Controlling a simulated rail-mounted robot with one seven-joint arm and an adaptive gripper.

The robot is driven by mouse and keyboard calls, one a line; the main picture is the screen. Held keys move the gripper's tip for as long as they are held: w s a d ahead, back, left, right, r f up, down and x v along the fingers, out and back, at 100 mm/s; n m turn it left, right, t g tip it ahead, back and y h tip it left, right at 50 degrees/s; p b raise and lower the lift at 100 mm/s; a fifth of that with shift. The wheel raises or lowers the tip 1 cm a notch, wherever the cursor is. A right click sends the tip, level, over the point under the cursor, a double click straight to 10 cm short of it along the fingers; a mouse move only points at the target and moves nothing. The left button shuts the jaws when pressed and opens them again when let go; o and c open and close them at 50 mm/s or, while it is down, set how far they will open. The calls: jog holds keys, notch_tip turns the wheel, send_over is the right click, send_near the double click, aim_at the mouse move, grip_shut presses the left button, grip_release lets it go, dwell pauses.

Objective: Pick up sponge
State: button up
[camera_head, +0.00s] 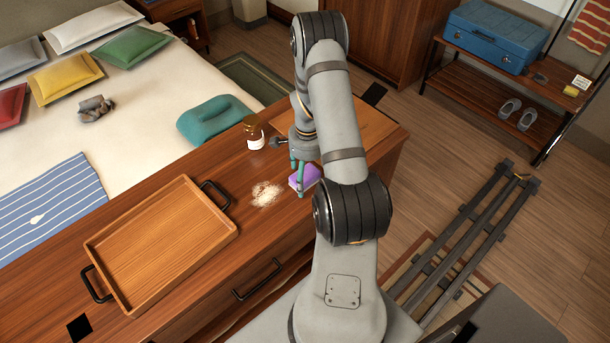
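A purple sponge (309,175) with a paler lower edge is on the wooden counter, just left of my arm. My gripper (297,178) points down at it with teal fingers. One finger passes in front of the sponge's near face and the other is by its far left side. The fingers are apart, with part of the sponge seeming to lie between them. Whether they press on it cannot be told. My arm stands close on the right, and the sponge seems to rest on the counter.
A pile of pale crumbs (265,194) lies left of the sponge. A jar (253,132) stands behind the crumbs, near the bed-side edge. A wooden tray (130,222) with black handles fills the counter's left part. A cutting board (367,127) lies behind my arm.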

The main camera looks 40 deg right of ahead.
aim_at(311, 176)
jog(key=shift+s+f, duration=0.1)
jog(key=shift+f, duration=0.3)
jog(key=shift+c, duration=0.6)
jog(key=c, duration=0.9)
jog(key=shift+r, duration=0.45)
jog(key=r, duration=0.1)
jog(key=r+b, duration=0.2)
jog(key=shift+s+d+r, duration=0.25)
jog(key=shift+s+d, duration=0.05)
jog(key=s+d+r, duration=0.1)
jog(key=s+r, duration=0.1)
jog(key=s, duration=0.1)
jog(key=s+d+r+b, duration=0.1)
jog(key=s+d+r, duration=0.1)
jog(key=s, duration=0.1)
jog(key=s+d+r+b, duration=0.1)
jog(key=s+d+r, duration=0.1)
jog(key=s, duration=0.1)
jog(key=shift+s+d+r, duration=0.2)
jog(key=shift+r, duration=0.1)
